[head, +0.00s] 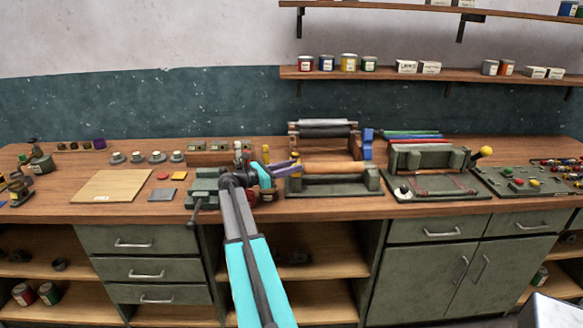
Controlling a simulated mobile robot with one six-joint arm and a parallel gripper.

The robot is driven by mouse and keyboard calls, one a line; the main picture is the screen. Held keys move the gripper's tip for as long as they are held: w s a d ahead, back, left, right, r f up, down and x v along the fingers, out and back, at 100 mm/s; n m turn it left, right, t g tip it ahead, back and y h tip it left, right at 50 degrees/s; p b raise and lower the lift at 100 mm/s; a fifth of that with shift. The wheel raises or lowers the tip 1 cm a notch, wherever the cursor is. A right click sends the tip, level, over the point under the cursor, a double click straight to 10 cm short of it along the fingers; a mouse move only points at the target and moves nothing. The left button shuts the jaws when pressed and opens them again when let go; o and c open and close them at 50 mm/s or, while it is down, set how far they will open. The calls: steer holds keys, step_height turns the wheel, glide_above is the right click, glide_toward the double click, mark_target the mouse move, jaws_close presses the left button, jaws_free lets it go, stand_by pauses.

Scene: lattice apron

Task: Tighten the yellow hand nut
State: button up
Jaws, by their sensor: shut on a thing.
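My arm reaches up from the bottom over the bench, and my gripper (294,165) points right, at the left end of a green press (335,185) with a wooden roller (334,168). The gripper's fingers are shut at a small yellow hand nut (295,156) at the press's left post. The nut is tiny in this view and partly covered by the fingers, so its thread and how far it sits down cannot be seen.
A green vise (204,188) stands just left of my wrist. A blue bottle-like object (367,143) stands behind the press. A second press with a yellow-knobbed lever (486,151) is to the right. A pale board (112,186) lies left. Shelves hang above.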

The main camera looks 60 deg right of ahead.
steer(key=o, duration=1.1)
steer(key=shift+s+d, duration=0.1)
steer(key=shift+c, duration=0.2)
steer(key=shift+a, duration=0.2)
steer(key=b+v, duration=0.2)
steer(key=v, duration=0.5)
